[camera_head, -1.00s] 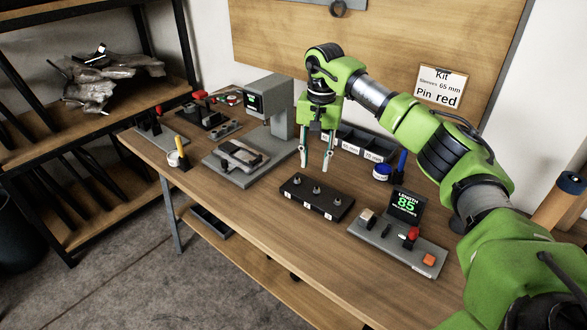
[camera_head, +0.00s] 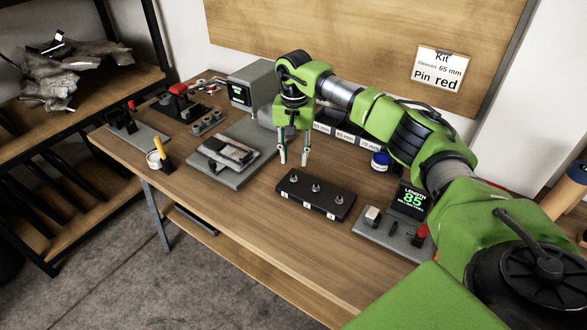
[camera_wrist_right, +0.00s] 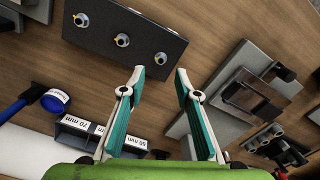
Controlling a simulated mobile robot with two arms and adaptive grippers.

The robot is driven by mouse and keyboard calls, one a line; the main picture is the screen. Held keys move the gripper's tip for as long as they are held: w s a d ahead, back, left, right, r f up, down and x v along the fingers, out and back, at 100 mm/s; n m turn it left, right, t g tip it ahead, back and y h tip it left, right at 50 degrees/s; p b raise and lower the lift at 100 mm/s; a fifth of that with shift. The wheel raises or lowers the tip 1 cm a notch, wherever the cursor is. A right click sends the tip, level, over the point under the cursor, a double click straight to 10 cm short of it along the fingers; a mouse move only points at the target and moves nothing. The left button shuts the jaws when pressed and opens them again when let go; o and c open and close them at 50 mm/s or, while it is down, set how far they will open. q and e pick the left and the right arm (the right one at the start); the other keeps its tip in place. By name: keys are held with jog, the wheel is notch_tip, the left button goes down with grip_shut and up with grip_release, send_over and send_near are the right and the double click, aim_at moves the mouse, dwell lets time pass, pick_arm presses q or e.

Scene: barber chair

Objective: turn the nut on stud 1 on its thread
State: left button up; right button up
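A black block (camera_head: 323,204) with three upright studs stands on the workbench. Each stud carries a small metal piece, seemingly a nut. The studs are the left (camera_head: 293,177), middle (camera_head: 315,187) and right (camera_head: 339,200) ones. Small white tags on its front are too small to read, so I cannot tell which is stud 1. My right gripper (camera_head: 294,159) points down, open and empty, behind and above the block's left end. My left gripper is not in view.
A grey gauge with a display reading 85 (camera_head: 409,203) stands right of the block. A grey press (camera_head: 252,88) and its base stand left, with labelled bins (camera_head: 345,136) and a blue-lidded jar (camera_head: 381,160) behind. Bare wood lies in front of the block.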

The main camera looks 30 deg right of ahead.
aim_at(294, 178)
notch_tip(294, 178, down, 7)
jog(key=shift+w+r+p, duration=0.15)
jog(key=shift+p, duration=0.3)
jog(key=shift+r, duration=0.1)
grip_shut()
